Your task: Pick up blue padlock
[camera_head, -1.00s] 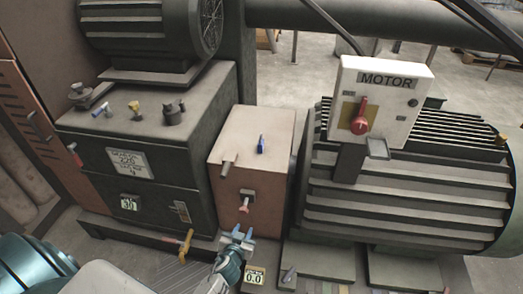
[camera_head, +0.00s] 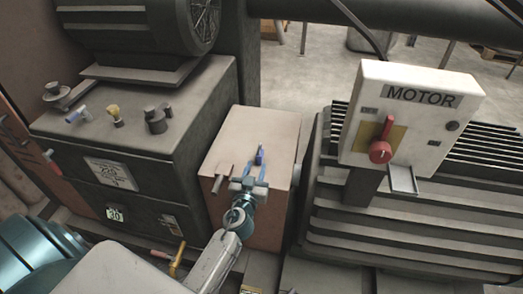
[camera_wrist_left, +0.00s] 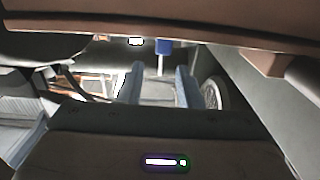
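The blue padlock (camera_head: 260,154) stands on top of the tan box in the head view. In the left wrist view the padlock (camera_wrist_left: 163,44) shows beyond the fingertips, between their lines, with a pale bar below its blue body. My left gripper (camera_head: 249,172) is over the front part of the box top, close in front of the padlock. Its two blue fingers are apart, and they show apart and empty in the left wrist view (camera_wrist_left: 160,80). I cannot tell exactly how wide the gap to the padlock is. My right gripper is not in view.
The tan box (camera_head: 230,140) has a short pipe stub (camera_head: 221,178) at its front left. A dark cabinet (camera_head: 150,165) with knobs stands left. A white MOTOR switch box (camera_head: 410,115) with a red lever (camera_head: 382,145) and a ribbed motor (camera_head: 350,225) stand right.

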